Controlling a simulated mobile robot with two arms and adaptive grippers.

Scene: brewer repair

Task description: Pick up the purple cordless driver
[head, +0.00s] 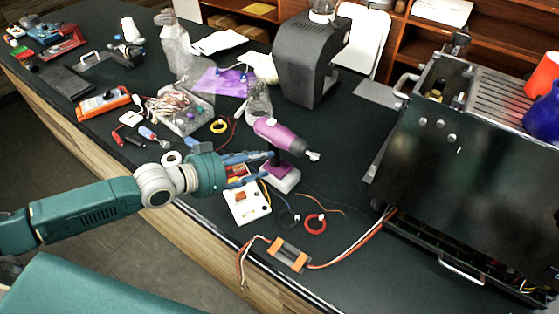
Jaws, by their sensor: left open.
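The purple cordless driver (281,136) stands upright on the dark counter, on a white and purple base (283,179). Its nose points to the right. My left gripper (264,168) comes in from the left, low at the driver's dark handle. The blue fingers are open and reach to either side of the handle or just in front of it; I cannot tell which, nor whether they touch it. My right gripper does not show.
A white board with coloured parts (247,203) lies just below my left gripper. A red wire coil (314,223) and an orange-ended part with wires (288,254) lie nearer the front edge. The large brewer (455,150) stands at right, a dark grinder (305,62) behind.

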